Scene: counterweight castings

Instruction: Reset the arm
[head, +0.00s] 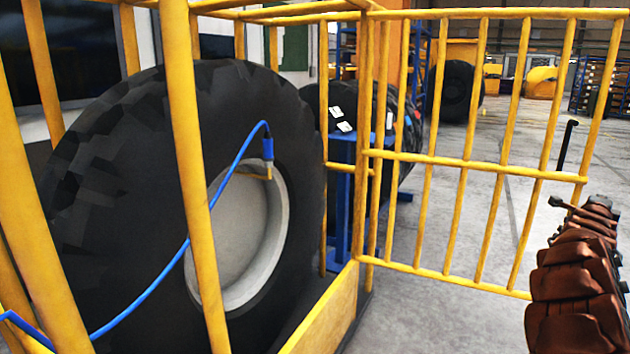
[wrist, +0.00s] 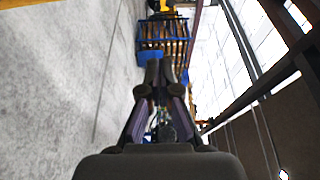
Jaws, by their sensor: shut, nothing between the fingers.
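My gripper (wrist: 160,72) shows in the wrist view, with its fingers pointing away from the camera. The fingertips are together and nothing is held between them. It hangs in free space, with a grey floor to the left and a blue rack beyond the tips. I cannot make out my gripper in the head view. Rust-brown ribbed castings (head: 575,285) stand in a row at the lower right of the head view.
A yellow barred cage (head: 185,150) surrounds a large black tyre (head: 110,190) with a blue hose (head: 160,278) at its rim. A barred gate (head: 470,160) extends right. Blue racks (wrist: 178,42) stand farther off. Open concrete floor lies beyond the gate.

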